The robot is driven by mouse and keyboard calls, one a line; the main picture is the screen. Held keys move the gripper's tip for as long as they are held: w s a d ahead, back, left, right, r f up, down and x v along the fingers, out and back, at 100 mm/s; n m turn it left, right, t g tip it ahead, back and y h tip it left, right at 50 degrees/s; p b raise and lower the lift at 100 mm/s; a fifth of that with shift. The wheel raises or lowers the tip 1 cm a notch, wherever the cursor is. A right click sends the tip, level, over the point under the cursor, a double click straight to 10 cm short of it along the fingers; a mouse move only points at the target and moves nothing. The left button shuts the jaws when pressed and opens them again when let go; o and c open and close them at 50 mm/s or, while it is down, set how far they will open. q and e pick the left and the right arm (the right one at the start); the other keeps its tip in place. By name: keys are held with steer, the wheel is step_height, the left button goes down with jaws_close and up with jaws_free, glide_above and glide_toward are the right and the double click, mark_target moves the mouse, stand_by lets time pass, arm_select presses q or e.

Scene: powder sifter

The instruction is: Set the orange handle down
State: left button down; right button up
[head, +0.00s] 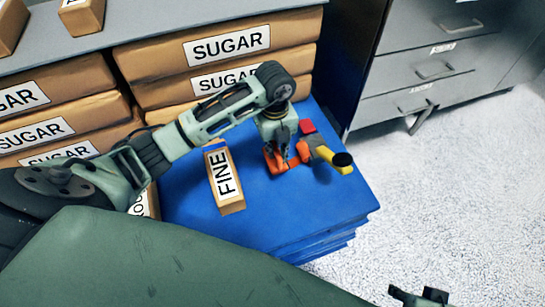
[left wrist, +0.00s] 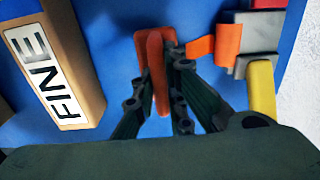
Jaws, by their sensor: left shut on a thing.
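The orange handle (head: 273,165) is at the right part of the blue surface, under my left gripper (head: 281,146). In the left wrist view the orange handle (left wrist: 157,75) stands up between the fingers of my left gripper (left wrist: 158,98), which is shut on it. It is low over the blue surface; I cannot tell whether it touches. My right gripper (head: 420,296) shows only in part at the bottom right edge of the head view, and its opening is unclear.
Right beside the handle lie another orange piece (left wrist: 229,42), a grey block with a yellow handle (head: 339,165) and a red block (head: 307,126). A box marked FINE (head: 223,180) is to the left. Sugar bags (head: 215,50) are stacked behind. The front of the blue surface (head: 290,215) is clear.

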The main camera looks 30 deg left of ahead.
arm_select(q)
steer(key=shift+w+a+f, duration=0.3)
steer(key=shift+a+f, duration=0.15)
steer(key=shift+a, duration=0.15)
step_height(320, 180, down, 4)
steer(key=shift+r+b, duration=0.1)
steer(key=shift+b, duration=0.6)
steer(key=c, duration=2)
jaws_free()
steer(key=shift+c, duration=0.2)
steer(key=shift+o, duration=1.2)
